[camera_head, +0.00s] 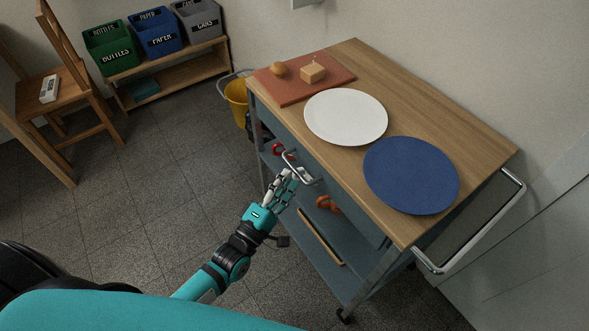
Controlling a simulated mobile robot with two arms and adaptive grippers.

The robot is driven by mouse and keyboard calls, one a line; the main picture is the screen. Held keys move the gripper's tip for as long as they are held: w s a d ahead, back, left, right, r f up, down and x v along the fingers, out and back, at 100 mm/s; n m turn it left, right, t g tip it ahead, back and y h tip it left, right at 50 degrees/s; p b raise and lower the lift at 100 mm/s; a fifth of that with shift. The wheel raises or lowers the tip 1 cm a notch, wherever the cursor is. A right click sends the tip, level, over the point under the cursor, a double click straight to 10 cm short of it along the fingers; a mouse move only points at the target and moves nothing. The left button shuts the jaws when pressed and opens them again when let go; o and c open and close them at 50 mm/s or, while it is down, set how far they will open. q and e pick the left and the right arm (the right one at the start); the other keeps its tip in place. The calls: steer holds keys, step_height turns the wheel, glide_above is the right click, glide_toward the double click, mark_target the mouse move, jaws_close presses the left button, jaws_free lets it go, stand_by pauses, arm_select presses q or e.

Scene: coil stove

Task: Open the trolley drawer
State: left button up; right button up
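The trolley (440,120) stands at the right with a wooden top and a grey-blue frame. Its drawer front (335,188) lies under the near long edge of the top and looks flush with the frame. A curved metal handle (293,168) sticks out from the drawer front. My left gripper (292,178) is at the handle, its fingers overlapping it in the picture. I cannot tell whether the fingers are closed around the handle or only beside it. My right gripper is not in view.
A white plate (345,117), a blue plate (411,175) and a reddish board (305,85) lie on the trolley top. A yellow bucket (236,97) stands beyond the trolley. A wooden chair (62,85) is at the left. The floor (165,190) between is clear.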

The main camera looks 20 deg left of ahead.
mark_target(294, 168)
arm_select(q)
steer(key=shift+x, duration=2.2)
steer(key=shift+c, duration=0.2)
jaws_close()
